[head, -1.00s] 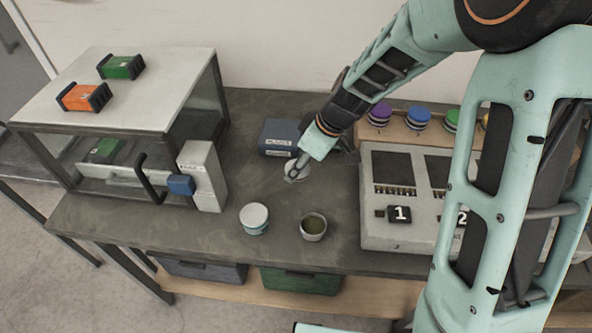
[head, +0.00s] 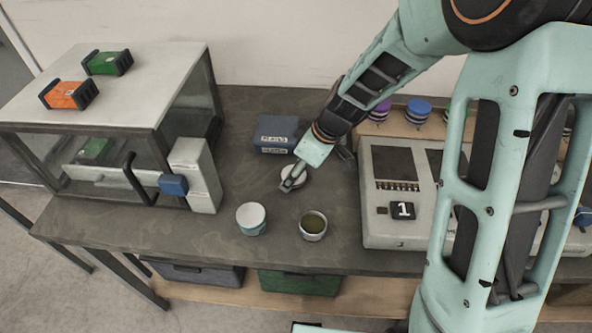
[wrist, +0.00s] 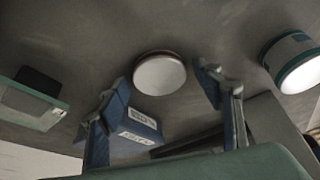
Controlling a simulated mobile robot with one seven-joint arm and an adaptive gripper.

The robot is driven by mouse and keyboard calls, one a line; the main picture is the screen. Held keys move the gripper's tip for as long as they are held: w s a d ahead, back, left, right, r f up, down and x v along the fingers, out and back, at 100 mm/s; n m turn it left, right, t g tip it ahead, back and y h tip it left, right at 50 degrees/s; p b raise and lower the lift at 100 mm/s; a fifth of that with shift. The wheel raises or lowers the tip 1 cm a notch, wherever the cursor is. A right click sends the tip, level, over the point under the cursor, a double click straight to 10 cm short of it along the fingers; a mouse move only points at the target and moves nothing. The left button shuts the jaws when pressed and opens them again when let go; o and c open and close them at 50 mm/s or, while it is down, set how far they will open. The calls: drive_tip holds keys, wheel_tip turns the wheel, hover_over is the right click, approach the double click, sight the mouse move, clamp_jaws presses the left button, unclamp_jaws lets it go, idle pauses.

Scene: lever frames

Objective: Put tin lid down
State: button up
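A round white tin lid (wrist: 160,73) lies on the dark bench, apart from the fingers and centred between them in the wrist view. In the head view the lid (head: 299,175) is partly hidden behind my gripper (head: 290,184). My gripper (wrist: 158,84) is open, its two fingers wide apart with nothing between the tips.
A blue labelled box (head: 277,133) stands just behind my gripper. A grey panel device (head: 393,215) is close on the right, and a glass-sided cabinet (head: 130,80) on the left. Bare bench (head: 225,130) lies between cabinet and box.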

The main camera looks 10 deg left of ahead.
drive_tip(key=shift+d+r+p, duration=0.1)
drive_tip(key=shift+r+p, duration=0.2)
drive_tip(key=shift+r, duration=0.25)
drive_tip(key=v, duration=1.1)
drive_tip(key=shift+p, duration=0.4)
drive_tip(key=shift+r, duration=0.15)
